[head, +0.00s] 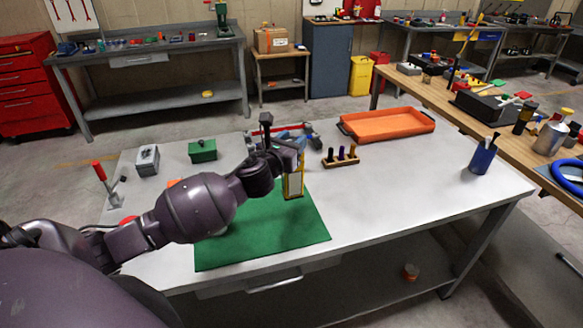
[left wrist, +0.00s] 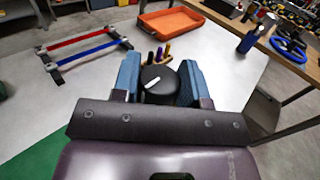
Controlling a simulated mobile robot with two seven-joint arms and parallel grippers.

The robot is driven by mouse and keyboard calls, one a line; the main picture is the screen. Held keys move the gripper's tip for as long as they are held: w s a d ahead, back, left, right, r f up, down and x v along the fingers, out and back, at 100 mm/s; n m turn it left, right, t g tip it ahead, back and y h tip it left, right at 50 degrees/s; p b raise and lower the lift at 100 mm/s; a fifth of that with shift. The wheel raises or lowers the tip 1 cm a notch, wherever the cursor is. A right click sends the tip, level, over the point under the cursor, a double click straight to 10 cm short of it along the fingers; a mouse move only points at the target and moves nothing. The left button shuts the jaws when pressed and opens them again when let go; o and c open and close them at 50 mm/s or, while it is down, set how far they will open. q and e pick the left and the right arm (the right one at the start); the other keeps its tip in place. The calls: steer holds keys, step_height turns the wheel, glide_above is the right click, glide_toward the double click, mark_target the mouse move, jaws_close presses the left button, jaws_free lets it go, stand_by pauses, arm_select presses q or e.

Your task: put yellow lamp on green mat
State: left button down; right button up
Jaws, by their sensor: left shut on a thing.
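The yellow lamp (head: 293,186) is upright over the far right part of the green mat (head: 265,240). Its base appears at or just above the mat; I cannot tell whether it touches. My left gripper (head: 290,150) is shut on the lamp's upper part from above. In the left wrist view the lamp's black top (left wrist: 158,84) sits between the two blue finger pads of the gripper (left wrist: 159,76). The lamp's lower body is hidden there, and a corner of the mat (left wrist: 32,160) shows at lower left. My left arm covers the mat's left part in the head view. My right gripper is not in view.
Behind the lamp are a rack with red and blue bars (left wrist: 85,47), a wooden block with upright tools (head: 341,161) and an orange tray (head: 388,124). Green (head: 202,150) and grey (head: 147,160) boxes stand left. The table's right middle is clear.

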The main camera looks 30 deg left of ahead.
arm_select(q)
step_height(320, 180, down, 3)
steer(key=shift+r, duration=0.1)
step_height(320, 180, down, 5)
steer(key=shift+r+b, duration=0.15)
steer(key=shift+b, duration=0.6)
steer(key=c, duration=0.6)
jaws_free()
steer(key=shift+c, duration=0.2)
steer(key=s, duration=1.2)
steer(key=shift+d, duration=0.45)
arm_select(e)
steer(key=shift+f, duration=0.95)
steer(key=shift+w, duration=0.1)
